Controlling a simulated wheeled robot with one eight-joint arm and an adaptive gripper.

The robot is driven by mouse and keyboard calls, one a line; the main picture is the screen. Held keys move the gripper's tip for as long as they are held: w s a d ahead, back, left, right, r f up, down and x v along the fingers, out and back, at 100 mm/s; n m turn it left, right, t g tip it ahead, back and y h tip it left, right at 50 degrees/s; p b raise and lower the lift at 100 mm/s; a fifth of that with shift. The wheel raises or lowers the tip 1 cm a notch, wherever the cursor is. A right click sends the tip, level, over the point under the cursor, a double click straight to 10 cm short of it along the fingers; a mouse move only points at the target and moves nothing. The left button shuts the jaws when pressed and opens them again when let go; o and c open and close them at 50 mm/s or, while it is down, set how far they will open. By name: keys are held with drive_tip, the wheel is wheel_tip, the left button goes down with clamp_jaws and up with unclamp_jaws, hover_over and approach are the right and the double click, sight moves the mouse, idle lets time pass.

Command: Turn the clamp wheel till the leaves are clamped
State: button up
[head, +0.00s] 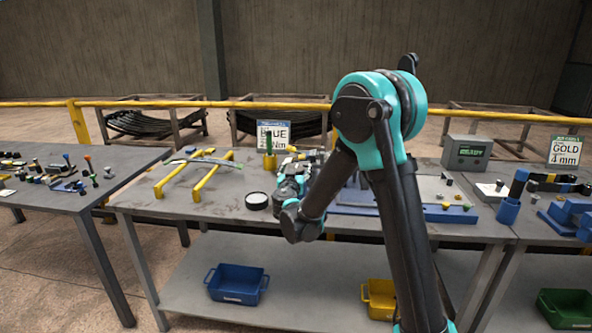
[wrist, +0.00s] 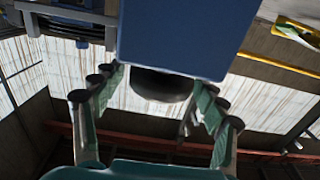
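In the wrist view my gripper (wrist: 155,105) has its two fingers spread on either side of a dark round part (wrist: 162,84), which may be the clamp wheel. This part sits under a blue block (wrist: 185,35). A gap shows at the left finger; whether the right finger touches the part is unclear. In the head view my arm's end is at the middle of the bench, and my arm hides the clamp wheel and any leaves in it. A blue base plate (head: 455,214) shows to the right of my arm. A thin leaf-like strip (head: 200,161) lies across two yellow bars (head: 212,178) at left.
A "BLUE" sign (head: 286,133) and a grey display box (head: 467,154) stand at the back. Blue (head: 237,284) and yellow (head: 379,299) bins are on the lower shelf. A side table (head: 62,200) is at left.

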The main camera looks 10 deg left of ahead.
drive_tip(key=c, duration=0.9)
drive_tip(key=shift+c, duration=0.2)
drive_tip(key=shift+a+m+h, duration=0.1)
drive_tip(key=shift+m+h, duration=0.2)
drive_tip(key=shift+h, duration=0.2)
drive_tip(key=m+g+h, duration=0.1)
drive_tip(key=m+h, duration=0.1)
drive_tip(key=h, duration=0.2)
drive_tip(key=shift+m, duration=0.4)
drive_tip(key=shift+m+g+h, duration=1.05)
drive_tip(key=shift+m+h, duration=0.25)
drive_tip(key=shift+h, duration=0.5)
drive_tip(key=shift+m+g+h, duration=1.05)
drive_tip(key=shift+m+h, duration=0.25)
drive_tip(key=shift+h, duration=0.5)
drive_tip(key=o, duration=1.2)
drive_tip(key=shift+c, duration=0.2)
